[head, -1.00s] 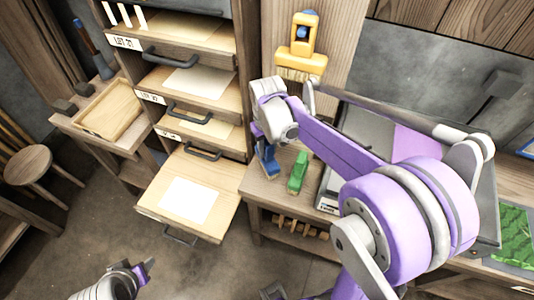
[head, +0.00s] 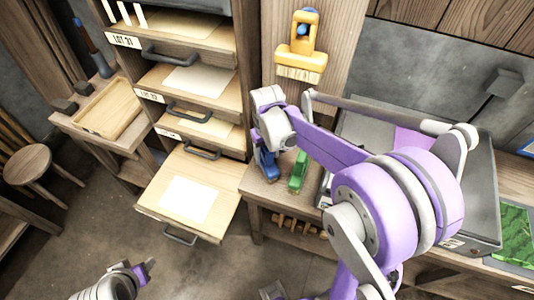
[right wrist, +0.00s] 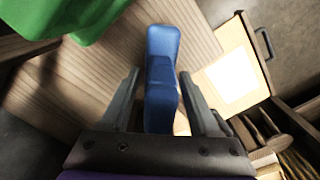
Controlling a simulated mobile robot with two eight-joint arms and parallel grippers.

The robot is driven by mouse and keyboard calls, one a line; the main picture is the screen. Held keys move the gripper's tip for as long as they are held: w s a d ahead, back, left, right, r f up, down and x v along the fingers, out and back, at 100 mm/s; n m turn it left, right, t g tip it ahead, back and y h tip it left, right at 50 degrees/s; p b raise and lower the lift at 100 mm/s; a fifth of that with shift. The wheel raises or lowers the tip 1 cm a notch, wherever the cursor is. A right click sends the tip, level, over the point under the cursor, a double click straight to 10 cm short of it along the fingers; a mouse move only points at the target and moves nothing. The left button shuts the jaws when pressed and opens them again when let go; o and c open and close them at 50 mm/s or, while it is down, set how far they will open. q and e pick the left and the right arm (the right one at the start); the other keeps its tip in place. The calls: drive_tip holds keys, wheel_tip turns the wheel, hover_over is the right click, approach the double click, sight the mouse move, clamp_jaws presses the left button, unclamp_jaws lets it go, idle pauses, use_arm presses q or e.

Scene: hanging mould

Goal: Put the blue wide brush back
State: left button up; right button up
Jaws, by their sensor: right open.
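The blue brush (head: 266,164) stands on the wooden bench beside the green one, partly hidden by my right wrist in the head view. In the right wrist view the blue brush (right wrist: 162,75) lies between the two fingers of my right gripper (right wrist: 158,82). The right gripper is open, with a finger on each side of the blue handle and gaps showing. The brush's bristles are hidden. My left gripper (head: 146,270) is low at the left of the head view, away from the brushes; its opening is unclear.
A yellow brush (head: 302,48) hangs on the wooden panel above the bench. A green brush (head: 298,171) stands close beside the blue one. Open drawers (head: 190,192) are to the left, and a grey metal case (head: 480,205) lies to the right.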

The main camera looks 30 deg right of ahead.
drive_tip(key=shift+r, duration=0.35)
wheel_tip(320, 180, up, 11)
drive_tip(key=shift+f+p, duration=0.15)
drive_tip(key=shift+p, duration=0.45)
drive_tip(key=shift+s+r, duration=0.15)
drive_tip(key=shift+r, duration=0.3)
drive_tip(key=s+a+f+t, duration=0.2)
drive_tip(key=s+a+f, duration=0.1)
drive_tip(key=s, duration=0.4)
drive_tip(key=s+a+f+n+t, duration=0.1)
drive_tip(key=s+a+f+t, duration=0.2)
drive_tip(key=s, duration=0.4)
drive_tip(key=shift+s+a+f+t, duration=0.3)
drive_tip(key=shift+a+f, duration=0.1)
drive_tip(key=shift+f, duration=0.25)
